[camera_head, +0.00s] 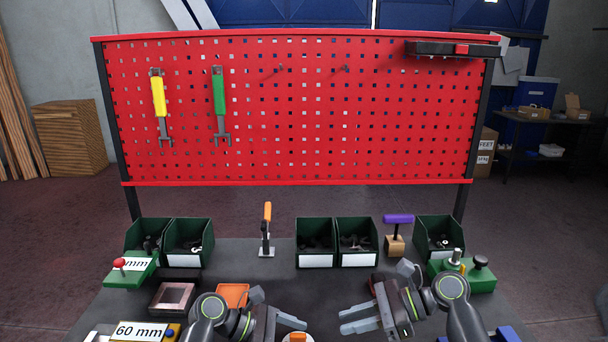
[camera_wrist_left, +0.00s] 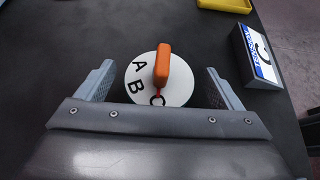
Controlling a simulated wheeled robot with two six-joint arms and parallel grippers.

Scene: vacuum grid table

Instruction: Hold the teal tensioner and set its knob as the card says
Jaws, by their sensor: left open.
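A round white dial (camera_wrist_left: 140,88) lettered A, B and C, with an orange knob (camera_wrist_left: 163,62) on top, lies between the open fingers of my left gripper (camera_wrist_left: 160,70). The knob's red pointer is beside the C. The teal body under the dial is hidden. In the head view the orange knob (camera_head: 297,338) shows at the bottom edge, close to my left gripper (camera_head: 284,328). A tilted card (camera_wrist_left: 262,56) with a blue TENSION strip stands to the right; its letter looks like C. My right gripper (camera_head: 341,321) is open and empty, right of the dial.
Green bins (camera_head: 317,241) line the back of the dark table. An orange-handled clamp (camera_head: 266,232) and a purple-handled tool (camera_head: 397,222) stand among them. A green unit with a black knob (camera_head: 480,264) is at right. A 60 mm block (camera_head: 140,332) sits front left. A red pegboard (camera_head: 300,110) rises behind.

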